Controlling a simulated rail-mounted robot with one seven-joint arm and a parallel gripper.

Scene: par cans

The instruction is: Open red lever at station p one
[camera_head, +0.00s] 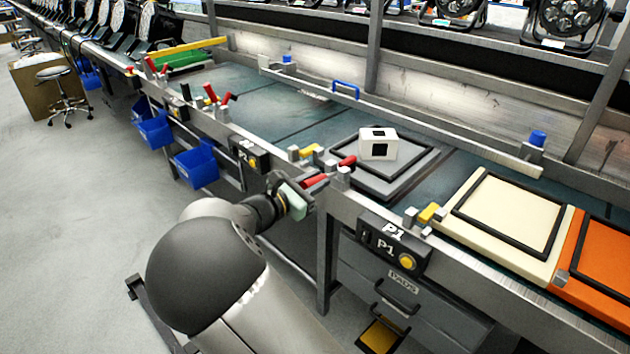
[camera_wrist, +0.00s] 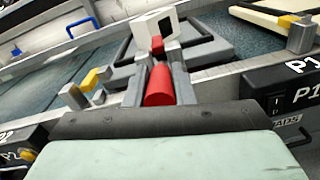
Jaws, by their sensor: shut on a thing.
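The red lever (camera_head: 315,181) is on the front rail of the bench, to the left of the black P1 box (camera_head: 393,243). My gripper (camera_head: 312,188) reaches it from the aisle side. In the wrist view the lever's red grip (camera_wrist: 159,88) lies between the two fingers of my gripper (camera_wrist: 160,72), which are shut on it. A second red piece (camera_head: 347,161) shows just beyond the fingers and also in the wrist view (camera_wrist: 157,44). The lever's base is partly hidden by the gripper.
A white block (camera_head: 378,143) with dark square openings sits on a grey black-framed pad (camera_head: 385,178) behind the lever. A yellow-tipped clamp (camera_head: 430,212) and a cream pad (camera_head: 506,222) are to the right. The P2 box (camera_head: 248,153) is to the left. Open floor is at left.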

